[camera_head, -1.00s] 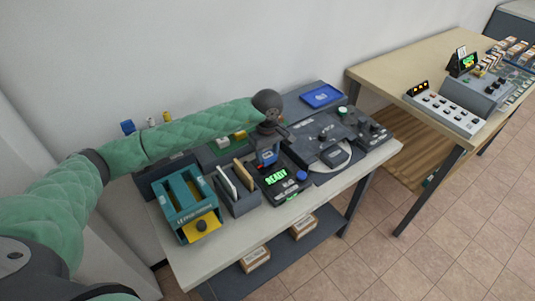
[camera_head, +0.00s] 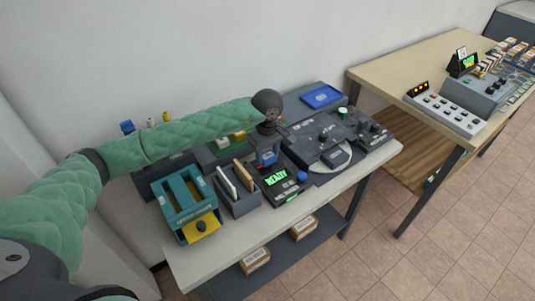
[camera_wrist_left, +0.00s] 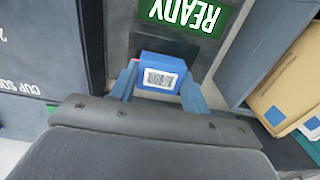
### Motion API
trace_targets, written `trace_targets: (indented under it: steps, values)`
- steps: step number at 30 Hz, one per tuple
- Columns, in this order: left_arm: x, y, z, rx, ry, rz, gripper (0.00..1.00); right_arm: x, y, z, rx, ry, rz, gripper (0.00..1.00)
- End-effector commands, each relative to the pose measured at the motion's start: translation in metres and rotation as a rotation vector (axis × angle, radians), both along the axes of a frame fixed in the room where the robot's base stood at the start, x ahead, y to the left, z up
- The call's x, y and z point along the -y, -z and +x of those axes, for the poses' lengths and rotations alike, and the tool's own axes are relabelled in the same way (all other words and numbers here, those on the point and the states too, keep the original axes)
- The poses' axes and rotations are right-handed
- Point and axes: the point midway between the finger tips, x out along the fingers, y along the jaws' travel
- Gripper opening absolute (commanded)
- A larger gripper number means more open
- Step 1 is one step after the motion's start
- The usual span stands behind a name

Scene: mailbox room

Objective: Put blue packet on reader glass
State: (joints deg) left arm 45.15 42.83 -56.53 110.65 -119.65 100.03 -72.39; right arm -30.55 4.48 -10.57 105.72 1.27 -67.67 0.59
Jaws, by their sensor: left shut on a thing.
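The blue packet (camera_wrist_left: 162,73), a small block with a white barcode label, is between the two blue fingers of my left gripper (camera_wrist_left: 160,86). The gripper is shut on it. In the head view, my left gripper (camera_head: 267,157) points down with the packet (camera_head: 267,159) over the back part of the dark reader (camera_head: 291,189), behind its green READY screen (camera_head: 276,178). The screen also shows in the left wrist view (camera_wrist_left: 187,14). The reader glass is largely hidden under the packet and gripper. I cannot tell whether the packet touches it. My right gripper is out of view.
A dark holder (camera_head: 239,204) with upright cards stands left of the reader, beside a teal machine (camera_head: 185,202). A grey device (camera_head: 320,138) with knobs stands close on the right. A blue tray (camera_head: 321,96) lies behind. The front table strip (camera_head: 245,240) is clear.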

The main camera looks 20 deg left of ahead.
Motion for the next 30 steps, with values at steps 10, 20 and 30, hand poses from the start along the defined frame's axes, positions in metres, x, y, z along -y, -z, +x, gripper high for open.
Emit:
trace_targets:
  steps: [10,20,30]
  values:
    - [-0.0001,0.0008,0.0002,0.001,0.0,0.001,0.24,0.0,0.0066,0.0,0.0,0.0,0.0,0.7]
    - [-0.0002,0.0002,0.0001,0.001,0.0,0.001,0.24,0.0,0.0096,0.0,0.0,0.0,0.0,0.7]
    - [0.0,0.0,0.0001,0.0,0.0,0.0,0.24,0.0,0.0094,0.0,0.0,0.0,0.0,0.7]
